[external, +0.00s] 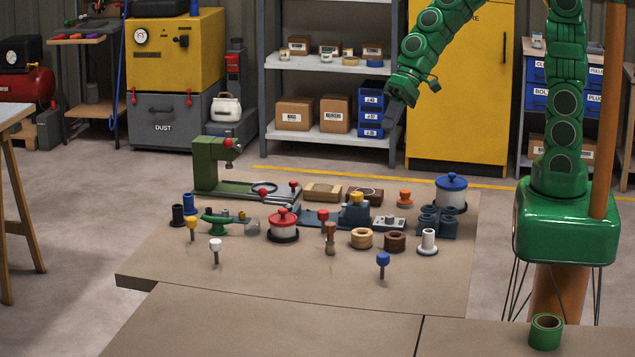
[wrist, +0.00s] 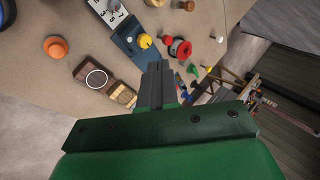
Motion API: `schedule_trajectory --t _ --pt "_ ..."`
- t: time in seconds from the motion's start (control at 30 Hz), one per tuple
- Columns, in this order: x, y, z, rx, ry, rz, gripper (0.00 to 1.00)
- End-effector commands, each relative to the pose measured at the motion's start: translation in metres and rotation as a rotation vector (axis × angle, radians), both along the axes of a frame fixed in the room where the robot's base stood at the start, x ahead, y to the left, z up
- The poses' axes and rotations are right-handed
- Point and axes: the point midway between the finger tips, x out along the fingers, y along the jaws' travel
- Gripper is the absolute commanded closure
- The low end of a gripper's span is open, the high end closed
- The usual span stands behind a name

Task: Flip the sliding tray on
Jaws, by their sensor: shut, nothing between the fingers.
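No part is plainly marked as the sliding tray. One candidate is a dark blue block on a flat base (external: 354,214) with a yellow knob, mid-table; it also shows in the wrist view (wrist: 124,40). Another is a dark brown wooden tray (external: 362,196) with a ring on it, towards the table's back edge, seen as a brown tray with a white ring in the wrist view (wrist: 84,72). A lighter wooden box (external: 322,192) sits beside it. My gripper (external: 391,134) is shut and empty, raised above and beyond the back of the table. Its fingers (wrist: 159,66) touch nothing.
The table (external: 290,280) is crowded with a green press (external: 207,165), a red-lidded pot (external: 283,229), a blue-lidded pot (external: 451,195), an orange knob (external: 404,199) and upright pegs. Its front is clear. A shelf (external: 340,65) and yellow cabinet (external: 455,130) stand behind.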

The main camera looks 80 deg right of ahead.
Motion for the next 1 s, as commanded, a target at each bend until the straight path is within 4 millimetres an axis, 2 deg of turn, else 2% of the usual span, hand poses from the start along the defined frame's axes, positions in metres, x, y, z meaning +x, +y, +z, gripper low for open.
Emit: schedule_trajectory --t 0.1,0.33,0.6,0.8,1.0 --pt "0.026 -0.01 -0.012 0.037 -0.009 -0.081 1.0" --pt "0.072 -0.037 -0.035 0.096 -0.024 -0.25 1.0" --pt "0.115 -0.083 -0.074 0.131 -0.023 -0.468 1.0" --pt "0.132 -0.116 -0.103 0.139 -0.008 -0.602 1.0" --pt "0.139 -0.133 -0.117 0.138 -0.002 -0.668 1.0"
